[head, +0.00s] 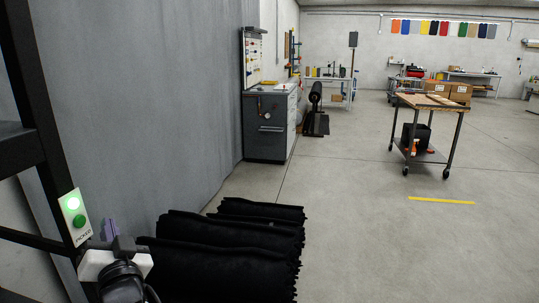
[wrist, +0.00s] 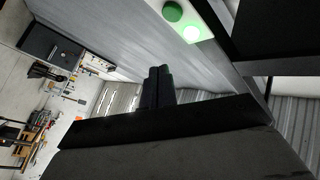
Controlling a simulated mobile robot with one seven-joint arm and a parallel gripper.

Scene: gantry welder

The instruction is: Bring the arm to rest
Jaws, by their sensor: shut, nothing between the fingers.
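My gripper (wrist: 160,72) shows in the wrist view as two dark fingers pressed together, shut with nothing between them. In the head view my wrist is at the lower left, beside a dark metal frame. A pale panel (head: 75,217) is fixed to this frame, with a lit green lamp and a green button. The panel also shows in the wrist view (wrist: 186,22), above and right of the fingertips, with a visible gap to them in the picture. The fingertips are hard to make out in the head view.
Black ridged bundles (head: 215,245) lie low in front, right of my wrist. A wheeled wooden-topped cart (head: 425,103) stands at right. The middle floor is clear.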

